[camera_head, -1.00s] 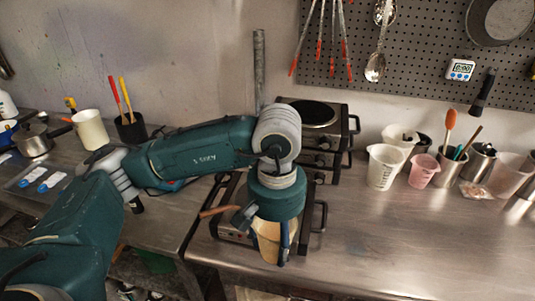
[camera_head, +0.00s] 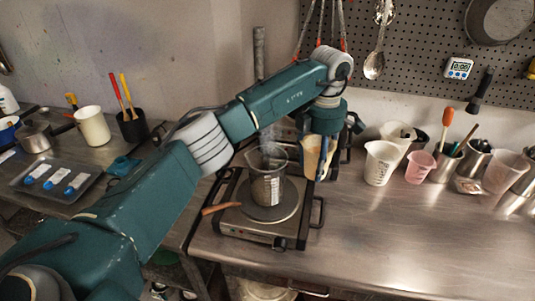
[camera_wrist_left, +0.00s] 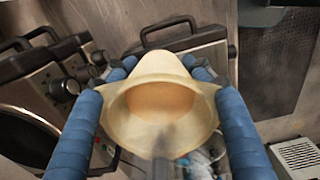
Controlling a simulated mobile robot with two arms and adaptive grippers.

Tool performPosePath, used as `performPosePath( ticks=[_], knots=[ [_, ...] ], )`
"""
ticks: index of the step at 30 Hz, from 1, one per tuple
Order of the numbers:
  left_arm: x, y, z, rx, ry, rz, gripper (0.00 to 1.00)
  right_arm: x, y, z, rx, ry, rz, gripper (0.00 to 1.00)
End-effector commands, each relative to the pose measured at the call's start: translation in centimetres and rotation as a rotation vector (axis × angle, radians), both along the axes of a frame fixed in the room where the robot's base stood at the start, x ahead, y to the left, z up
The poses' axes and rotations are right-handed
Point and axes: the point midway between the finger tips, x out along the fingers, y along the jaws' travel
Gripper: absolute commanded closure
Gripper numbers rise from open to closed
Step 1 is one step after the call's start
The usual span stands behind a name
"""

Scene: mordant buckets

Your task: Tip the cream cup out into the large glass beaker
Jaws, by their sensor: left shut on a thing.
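The cream cup (camera_head: 311,155) is held between the blue fingers of my left gripper (camera_head: 322,168), to the right of and slightly behind the glass beaker. In the left wrist view the cup (camera_wrist_left: 160,98) sits between both fingers, with its wide mouth and tan inside facing the camera. Whether it holds anything is unclear. The large glass beaker (camera_head: 267,184) stands upright on the front hot plate, with faint steam above it. The cup and beaker look apart. My right gripper is not in view.
The front hot plate (camera_head: 242,226) has a wooden handle (camera_head: 221,208) at its left. A second burner behind is mostly hidden by my arm. White beakers (camera_head: 382,163) and a pink cup (camera_head: 420,167) stand to the right. The front right counter (camera_head: 400,230) is clear.

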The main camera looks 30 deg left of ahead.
Motion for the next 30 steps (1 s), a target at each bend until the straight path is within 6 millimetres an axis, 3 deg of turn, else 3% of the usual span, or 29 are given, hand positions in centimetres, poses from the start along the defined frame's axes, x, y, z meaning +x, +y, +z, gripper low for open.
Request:
performPosePath(
  ticks=[9, 16, 22, 30],
  knots=[
    [3.8, 0.9, -0.3, 0.001, 0.001, 0.617, 0.8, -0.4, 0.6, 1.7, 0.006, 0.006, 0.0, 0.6],
    [4.8, 1.8, -1.6, 0.001, 0.001, 1.057, 0.8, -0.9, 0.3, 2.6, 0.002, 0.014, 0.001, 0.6],
    [4.8, 2.2, -2.4, 0.0, -0.002, 1.256, 0.8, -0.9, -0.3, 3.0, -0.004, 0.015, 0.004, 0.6],
    [4.7, 2.3, -2.7, 0.002, -0.002, 1.322, 0.8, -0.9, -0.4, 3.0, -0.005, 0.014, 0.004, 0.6]
  ],
)
